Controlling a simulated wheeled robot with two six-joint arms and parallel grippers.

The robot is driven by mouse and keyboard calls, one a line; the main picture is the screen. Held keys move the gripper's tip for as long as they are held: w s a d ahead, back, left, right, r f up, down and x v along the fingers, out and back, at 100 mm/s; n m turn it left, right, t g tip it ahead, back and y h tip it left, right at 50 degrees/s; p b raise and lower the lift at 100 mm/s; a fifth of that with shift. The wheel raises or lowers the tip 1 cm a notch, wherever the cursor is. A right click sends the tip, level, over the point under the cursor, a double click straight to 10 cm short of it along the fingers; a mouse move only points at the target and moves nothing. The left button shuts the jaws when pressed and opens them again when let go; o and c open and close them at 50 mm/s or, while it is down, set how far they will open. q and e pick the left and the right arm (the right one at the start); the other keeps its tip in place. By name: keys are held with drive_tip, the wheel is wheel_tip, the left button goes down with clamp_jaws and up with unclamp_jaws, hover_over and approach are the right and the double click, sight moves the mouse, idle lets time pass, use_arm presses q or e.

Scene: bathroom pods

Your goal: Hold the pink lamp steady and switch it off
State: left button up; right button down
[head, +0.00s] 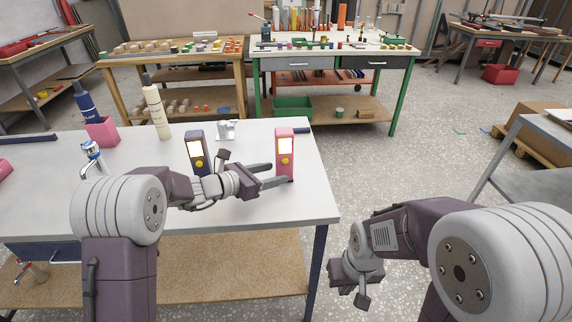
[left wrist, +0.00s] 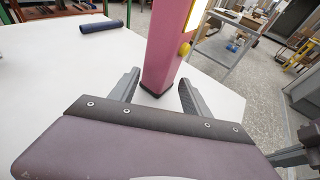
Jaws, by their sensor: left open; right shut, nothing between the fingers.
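The pink lamp (head: 285,147) stands upright near the right end of the white table, its panel (head: 285,143) lit, with a yellow button (head: 284,162) below. The lamp also shows in the left wrist view (left wrist: 168,45), its button (left wrist: 184,48) facing right. My left gripper (head: 279,173) is open and level, its fingers either side of the lamp's lower part. In the left wrist view, gaps show between the lamp and both fingers (left wrist: 159,80). My right gripper (head: 350,276) is shut and empty, low off the table's right side; its fingertips are hard to make out.
A dark blue lamp (head: 197,150), also lit, stands left of the pink one, behind my left wrist. A white fixture (head: 227,130), a cream bottle (head: 157,110), a pink cup (head: 103,131) and a dark roll (head: 300,129) share the table (head: 300,205).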

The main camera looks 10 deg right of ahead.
sight(281, 171)
use_arm(q)
drive_tip(key=shift+b+x, duration=0.3)
drive_tip(key=shift+x, duration=1.6)
drive_tip(key=c, duration=0.9)
